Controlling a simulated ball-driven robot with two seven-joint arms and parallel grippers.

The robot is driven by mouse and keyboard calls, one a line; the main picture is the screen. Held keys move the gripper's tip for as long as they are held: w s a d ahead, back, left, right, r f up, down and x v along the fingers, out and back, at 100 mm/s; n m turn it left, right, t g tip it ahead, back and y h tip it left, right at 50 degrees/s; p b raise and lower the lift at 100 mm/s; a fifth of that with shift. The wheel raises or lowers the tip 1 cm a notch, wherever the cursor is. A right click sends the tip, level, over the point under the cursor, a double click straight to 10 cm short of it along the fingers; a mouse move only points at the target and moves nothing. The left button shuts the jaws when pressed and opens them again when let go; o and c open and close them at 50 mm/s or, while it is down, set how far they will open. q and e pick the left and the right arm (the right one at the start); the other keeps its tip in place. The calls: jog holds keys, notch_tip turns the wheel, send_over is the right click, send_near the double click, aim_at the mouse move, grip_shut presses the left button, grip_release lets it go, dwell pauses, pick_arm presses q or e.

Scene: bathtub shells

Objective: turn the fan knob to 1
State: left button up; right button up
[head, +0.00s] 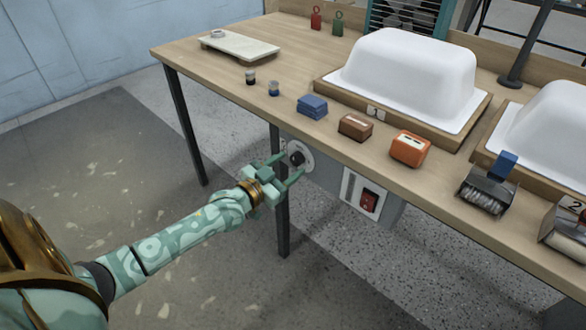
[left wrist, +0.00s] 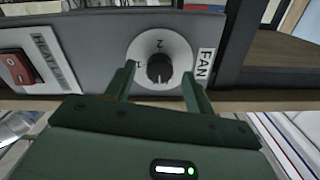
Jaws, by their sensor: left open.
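The fan knob (head: 297,158) is small, black and round, on a white dial on the grey panel under the table's front edge. In the left wrist view the knob (left wrist: 159,69) sits in its white dial (left wrist: 176,46), beside a FAN label (left wrist: 205,64). A 2 shows above the knob; its pointer direction is too small to tell. My left gripper (head: 291,168) is open, its green fingers reaching toward the dial. In the left wrist view its fingertips (left wrist: 159,72) stand either side of the knob; contact cannot be told. My right gripper is not in view.
A red rocker switch (head: 369,200) is on the panel to the right; it also shows in the left wrist view (left wrist: 17,68). A table leg (head: 282,220) stands just below my gripper. White tub shells (head: 405,75), blocks and brushes occupy the tabletop (head: 215,85).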

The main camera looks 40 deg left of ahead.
pick_arm(q)
jog(key=shift+w, duration=0.65)
jog(key=shift+r, duration=0.1)
jog(key=c, duration=1)
